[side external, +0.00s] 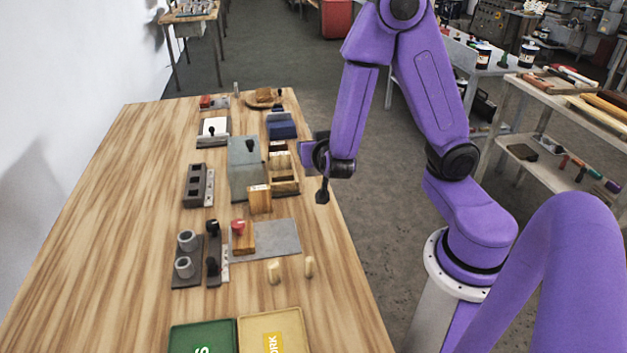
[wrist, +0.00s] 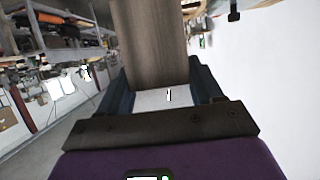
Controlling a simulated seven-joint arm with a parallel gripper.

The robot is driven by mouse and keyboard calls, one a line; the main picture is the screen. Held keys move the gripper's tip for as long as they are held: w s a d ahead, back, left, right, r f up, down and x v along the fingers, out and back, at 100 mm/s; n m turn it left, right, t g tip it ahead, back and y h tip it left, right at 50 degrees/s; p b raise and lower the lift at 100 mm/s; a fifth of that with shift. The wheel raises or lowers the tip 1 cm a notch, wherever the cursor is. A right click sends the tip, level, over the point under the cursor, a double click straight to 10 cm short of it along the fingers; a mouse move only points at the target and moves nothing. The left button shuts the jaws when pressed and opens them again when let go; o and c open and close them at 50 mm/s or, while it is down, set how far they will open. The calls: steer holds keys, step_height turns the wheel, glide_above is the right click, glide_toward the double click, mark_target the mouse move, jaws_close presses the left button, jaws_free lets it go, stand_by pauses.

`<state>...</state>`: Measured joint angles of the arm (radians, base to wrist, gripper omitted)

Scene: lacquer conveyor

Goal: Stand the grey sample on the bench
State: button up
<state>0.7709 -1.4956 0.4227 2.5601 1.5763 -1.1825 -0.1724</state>
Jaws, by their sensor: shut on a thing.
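My gripper (wrist: 158,75) is shut on a long grey-brown piece with a wood-like grain (wrist: 152,40), which I take for the grey sample. The piece runs up out of the wrist view between the two dark fingers, so its far end is hidden. A pale patch with a small dark mark shows below it. In the side view my gripper (side external: 308,158) is above the right edge of the bench (side external: 110,220), clear of its top. Its fingers and the held piece cannot be made out there.
Nearer are two grey cups, a grey plate (side external: 280,238), two small pegs, and green (side external: 190,337) and yellow trays (side external: 245,335). The bench's left side is bare.

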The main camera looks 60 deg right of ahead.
steer(key=shift+w+d+f, duration=0.1)
steer(key=shift+w+f, duration=0.15)
steer(key=shift+f, duration=1.7)
steer(key=shift+w+d+f, duration=0.1)
steer(key=shift+w+f, duration=0.15)
steer(key=shift+f, duration=1.75)
steer(key=shift+w+d+f, duration=0.1)
steer(key=shift+w+f, duration=0.15)
steer(key=shift+f, duration=1.7)
steer(key=shift+f, duration=0.15)
steer(key=o, duration=1.1)
steer(key=shift+c, duration=0.2)
steer(key=v, duration=1.2)
